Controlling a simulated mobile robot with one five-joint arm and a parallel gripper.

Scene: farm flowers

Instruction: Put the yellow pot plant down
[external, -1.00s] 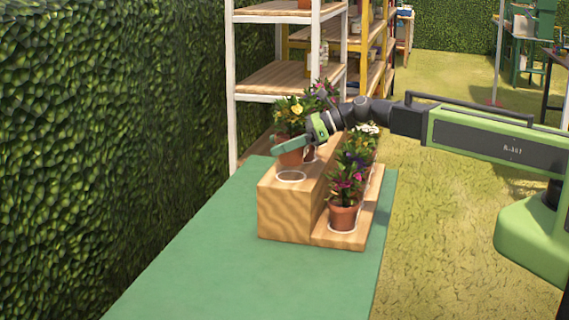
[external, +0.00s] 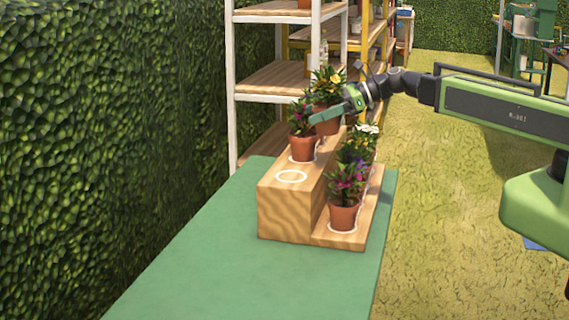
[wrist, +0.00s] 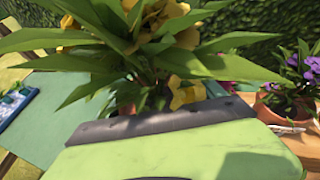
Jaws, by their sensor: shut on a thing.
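The yellow pot plant (external: 328,92) has green leaves, yellow flowers and a terracotta pot. My gripper (external: 326,116) is shut on its pot and holds it upright, above the far part of the upper wooden step (external: 284,212). A gap beneath the pot cannot be judged, as a nearer plant and the step block the view. In the wrist view the yellow flowers (wrist: 186,92) and leaves fill the middle, beyond the gripper, and most of the pot is hidden. An empty white ring (external: 291,177) marks the near end of the upper step.
A pink-flowered plant (external: 302,147) stands on the upper step, just nearer than the held pot. Several more plants stand on the lower step (external: 343,238), one pink-flowered (external: 343,216) in front. The green tabletop (external: 220,265) is clear at the front. White shelves (external: 274,78) stand behind.

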